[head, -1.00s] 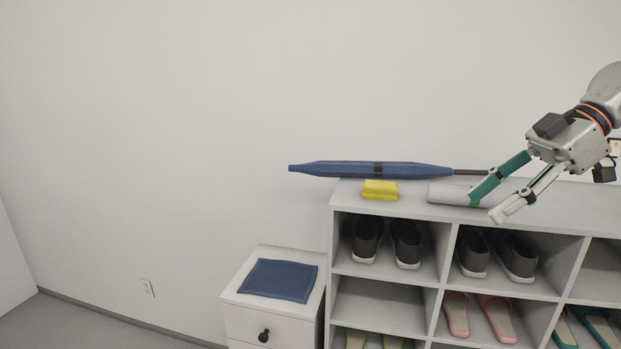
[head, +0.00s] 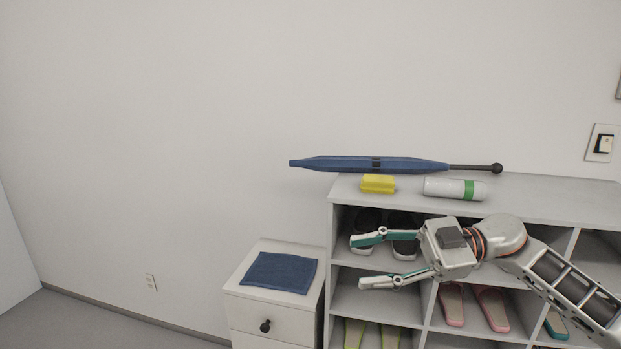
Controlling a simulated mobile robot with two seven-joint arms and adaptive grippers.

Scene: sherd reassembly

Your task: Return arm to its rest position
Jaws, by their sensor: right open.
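My right gripper (head: 366,262) is open and empty, with its two fingers pointing left. It is in front of the white shoe shelf (head: 560,198), below its top board, and covers part of the upper left compartments. My left gripper is not in view. A folded blue umbrella (head: 400,163), a yellow block (head: 378,184) and a white cylinder with a green band (head: 445,188) lie on the shelf's top, apart from the gripper.
Dark shoes (head: 404,243) and pink slippers (head: 492,308) sit in the shelf's compartments. A white drawer cabinet (head: 250,312) with a blue cloth (head: 280,272) on top stands left of the shelf.

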